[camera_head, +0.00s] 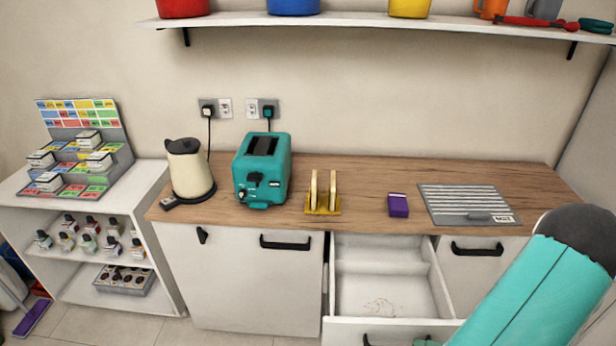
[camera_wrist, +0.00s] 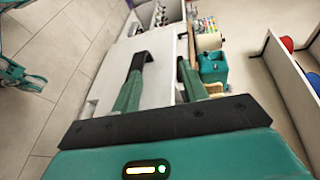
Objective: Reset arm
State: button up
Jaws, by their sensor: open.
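My gripper (camera_wrist: 162,68) shows in the wrist view with its two green fingers apart and nothing visible between them. White furniture panels lie beyond the fingers. A black bar sits at the left fingertip; I cannot tell whether it is a handle or part of the finger, or whether they touch. In the head view my teal arm crosses the lower right, and the gripper is mostly out of frame below. The open drawer (camera_head: 352,292) stands pulled out under the worktop, with faint brown marks on its floor.
The wooden worktop (camera_head: 365,172) holds a cream kettle (camera_head: 187,170), a teal toaster (camera_head: 263,168), a yellow rack (camera_head: 323,206) with two slices, a purple box (camera_head: 398,205) and a grey slatted panel (camera_head: 467,204). A shelf (camera_head: 350,20) runs above. A display unit (camera_head: 150,190) stands left.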

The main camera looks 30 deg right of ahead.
jog(key=w+a+r+n+g+h, duration=0.3)
jog(key=w+a+r+n+g, duration=0.4)
jog(key=w+a+r+g, duration=0.55)
jog(key=w+a+r+n+t+h, duration=0.2)
jog(key=a+r+n+t+h, duration=0.2)
jog(key=a+r, duration=1)
jog(key=r+t+h, duration=0.1)
jog(key=t+h, duration=0.1)
jog(key=shift+a+r+h, duration=0.15)
jog(key=shift+h, duration=0.15)
